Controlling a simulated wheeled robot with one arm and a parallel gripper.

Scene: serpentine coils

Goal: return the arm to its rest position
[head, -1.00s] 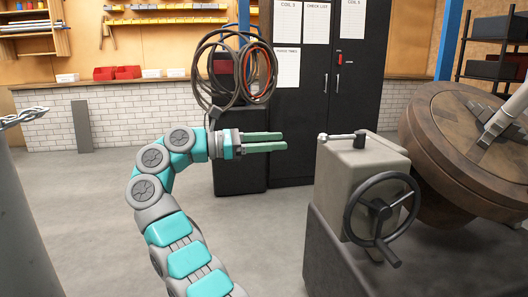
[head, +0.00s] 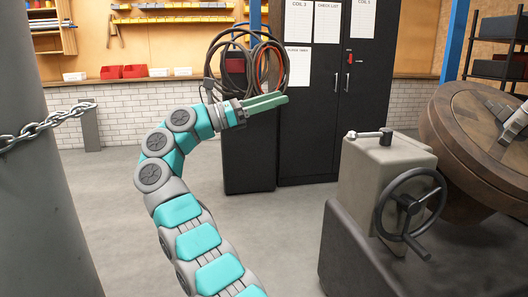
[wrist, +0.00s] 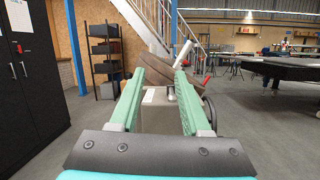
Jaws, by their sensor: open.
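My arm (head: 178,205), teal and grey, rises from the bottom of the head view and bends to the right. My gripper (head: 284,98) is at its end, raised, with its two green fingers pointing right and slightly up. In the wrist view my gripper (wrist: 160,75) shows its fingers apart with nothing between them. Beyond the fingers is the grey machine block (wrist: 165,117), some distance off.
A black cabinet (head: 325,120) and coiled cables (head: 215,75) are behind. A pillar with a chain (head: 48,127) stands left. Floor between is clear.

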